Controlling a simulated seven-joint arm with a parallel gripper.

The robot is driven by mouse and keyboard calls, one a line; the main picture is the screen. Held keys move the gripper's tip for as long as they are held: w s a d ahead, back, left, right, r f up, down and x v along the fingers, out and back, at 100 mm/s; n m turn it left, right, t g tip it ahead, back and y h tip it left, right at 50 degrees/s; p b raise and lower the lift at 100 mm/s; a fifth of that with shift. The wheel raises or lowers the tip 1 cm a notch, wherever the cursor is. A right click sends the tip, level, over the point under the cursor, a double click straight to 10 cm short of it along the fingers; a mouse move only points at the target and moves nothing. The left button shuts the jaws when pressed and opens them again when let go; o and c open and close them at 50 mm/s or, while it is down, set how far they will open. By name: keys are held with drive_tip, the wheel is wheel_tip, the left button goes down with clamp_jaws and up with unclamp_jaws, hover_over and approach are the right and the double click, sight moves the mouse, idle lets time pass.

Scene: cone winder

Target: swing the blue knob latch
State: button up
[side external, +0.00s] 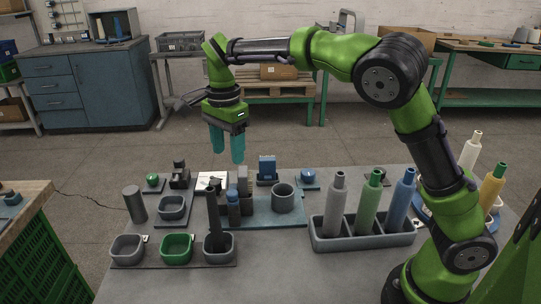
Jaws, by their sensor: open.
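A small blue knob (308,175) sits on a low base towards the back of the grey table, right of the middle. It looks like the blue knob latch, but it is too small to tell which way the latch is turned. My gripper (227,155) has teal fingers that point down. The fingers are apart with nothing between them. It hangs above the back part of the table, to the left of the blue knob and clear of it.
A blue block-shaped part (267,168) stands just left of the knob. A grey cup (284,197) is in front of it. A grey rack (362,238) holds tall bobbins at the front right. A green knob (152,178) and several small bins (177,247) are at the left.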

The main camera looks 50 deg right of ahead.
sight(232, 192)
wheel_tip(232, 192, down, 12)
drive_tip(key=shift+r, duration=0.25)
drive_tip(key=shift+c, duration=0.4)
clamp_jaws()
